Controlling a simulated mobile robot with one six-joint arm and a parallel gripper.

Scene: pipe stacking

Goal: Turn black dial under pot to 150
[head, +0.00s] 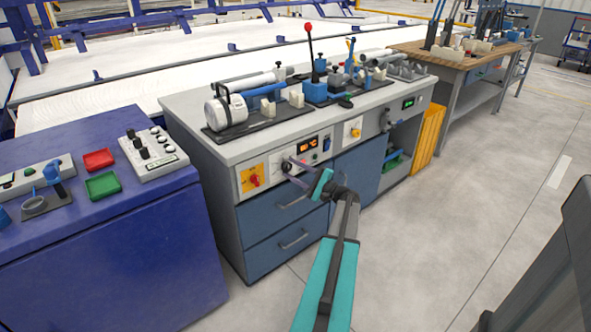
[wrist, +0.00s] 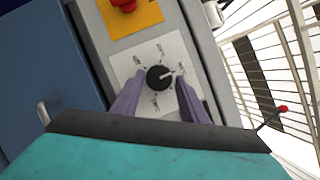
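The black dial (wrist: 160,78) sits on a white plate with printed marks around it, on the grey front panel of the workbench. In the wrist view its white pointer line points to the picture's right; the numbers are too small to read. In the head view the dial (head: 286,166) is left of my gripper's fingertips (head: 297,173) and partly close behind them. My gripper (wrist: 157,86) has its two purple fingers apart, one on each side of the dial's lower part, with gaps visible. No pot is clearly visible in either view.
A red switch on a yellow plate (head: 254,180) is left of the dial. An orange display (head: 307,145) is above right. Drawers (head: 285,240) lie below. A blue cabinet (head: 100,235) stands left.

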